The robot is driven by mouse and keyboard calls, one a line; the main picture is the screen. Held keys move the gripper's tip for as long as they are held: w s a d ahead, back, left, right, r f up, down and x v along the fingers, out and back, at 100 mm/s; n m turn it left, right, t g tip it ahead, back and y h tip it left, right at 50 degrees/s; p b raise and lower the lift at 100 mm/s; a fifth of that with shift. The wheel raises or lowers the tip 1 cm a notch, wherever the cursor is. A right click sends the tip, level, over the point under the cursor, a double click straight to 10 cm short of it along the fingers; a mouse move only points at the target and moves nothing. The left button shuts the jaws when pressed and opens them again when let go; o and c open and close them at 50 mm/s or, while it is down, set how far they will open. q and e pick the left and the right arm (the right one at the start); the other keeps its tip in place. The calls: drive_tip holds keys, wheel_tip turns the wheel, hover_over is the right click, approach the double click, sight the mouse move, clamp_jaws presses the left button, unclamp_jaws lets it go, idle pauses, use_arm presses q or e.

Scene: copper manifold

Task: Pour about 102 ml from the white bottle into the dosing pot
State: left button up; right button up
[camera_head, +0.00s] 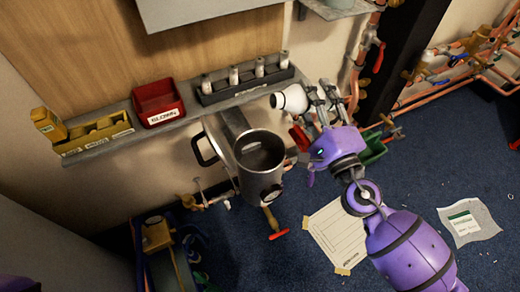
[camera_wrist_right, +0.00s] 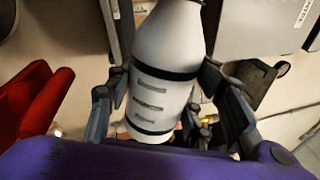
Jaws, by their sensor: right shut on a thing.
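The white bottle (camera_head: 291,99) is held by my right gripper (camera_head: 324,101), which is shut around its body. The bottle lies tilted well over, its narrower end toward the left in the head view. In the right wrist view the white bottle (camera_wrist_right: 166,60) with dark bands sits between the fingers of my right gripper (camera_wrist_right: 172,105). The dosing pot appears to be the grey metal pot (camera_head: 258,182) with a dark side handle, upright below and left of the bottle in the picture. No stream shows between them. My left gripper is not in view.
A grey wall shelf (camera_head: 185,122) carries a red bin (camera_head: 158,100), a yellow divided tray (camera_head: 95,137) and a dark rack (camera_head: 245,86) with several small bottles. Copper pipes (camera_head: 470,62) run at the right. Paper sheets (camera_head: 338,235) lie on the blue floor.

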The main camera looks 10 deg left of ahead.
drive_tip(key=shift+s+a+r+n+y, duration=0.1)
drive_tip(key=shift+s+a+n+y, duration=0.2)
drive_tip(key=shift+a+n, duration=0.35)
drive_tip(key=shift+d+n, duration=0.1)
drive_tip(key=shift+n, duration=0.85)
drive_tip(key=shift+n+p, duration=0.3)
drive_tip(key=shift+w+d+n+g+y, duration=0.1)
drive_tip(key=shift+d+n+g+y, duration=0.2)
drive_tip(key=shift+n+y, duration=0.35)
drive_tip(key=shift+w+d+n, duration=0.45)
drive_tip(key=shift+d+n, duration=0.3)
drive_tip(key=shift+n, duration=0.3)
drive_tip(key=shift+d, duration=0.1)
drive_tip(key=shift+w+p, duration=0.1)
drive_tip(key=shift+p, duration=0.2)
drive_tip(key=shift+d+n, duration=0.1)
drive_tip(key=shift+n, duration=0.2)
drive_tip(key=shift+f+n+g, duration=0.2)
drive_tip(key=shift+n+g, duration=0.1)
drive_tip(key=shift+n, duration=0.1)
